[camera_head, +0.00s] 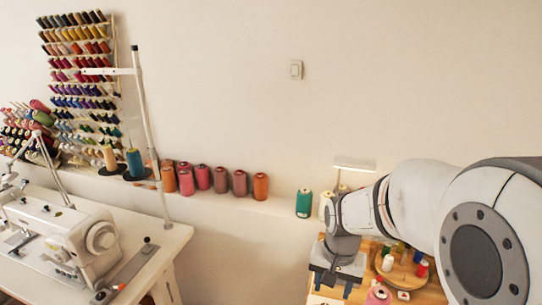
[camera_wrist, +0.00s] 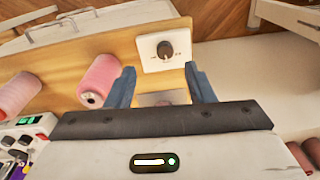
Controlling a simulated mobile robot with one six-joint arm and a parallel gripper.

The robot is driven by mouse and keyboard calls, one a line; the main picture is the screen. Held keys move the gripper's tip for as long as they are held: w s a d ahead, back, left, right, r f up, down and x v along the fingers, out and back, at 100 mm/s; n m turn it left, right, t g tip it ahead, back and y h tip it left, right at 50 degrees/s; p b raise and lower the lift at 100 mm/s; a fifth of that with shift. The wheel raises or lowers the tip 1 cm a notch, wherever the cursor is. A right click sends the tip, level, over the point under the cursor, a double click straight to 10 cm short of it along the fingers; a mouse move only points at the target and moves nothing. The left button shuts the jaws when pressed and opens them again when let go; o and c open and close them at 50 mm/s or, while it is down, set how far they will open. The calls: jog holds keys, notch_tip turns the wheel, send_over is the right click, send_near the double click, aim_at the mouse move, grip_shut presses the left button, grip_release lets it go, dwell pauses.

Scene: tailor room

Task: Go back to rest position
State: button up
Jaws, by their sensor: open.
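My gripper (camera_wrist: 160,88) is open in the wrist view, its two blue-grey fingers apart with nothing held between them. Beyond the fingers lies a wooden surface with a white plate and dark knob (camera_wrist: 165,50). A pink thread spool (camera_wrist: 99,80) is just left of the left finger. In the head view my arm reaches in from the right, and my gripper (camera_head: 335,280) points down over the wooden table at the lower right.
A round wooden tray (camera_head: 410,275) with small spools sits right of my gripper. A green spool (camera_head: 304,203) stands on the wall ledge, with several red and orange spools (camera_head: 220,180) farther left. A white sewing machine (camera_head: 65,235) is at the left.

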jog(key=s+r+n+t, duration=0.2)
jog(key=s+r+n, duration=0.2)
jog(key=s, duration=0.7)
jog(key=shift+v, duration=1.05)
jog(key=shift+w, duration=0.1)
dwell(2.0)
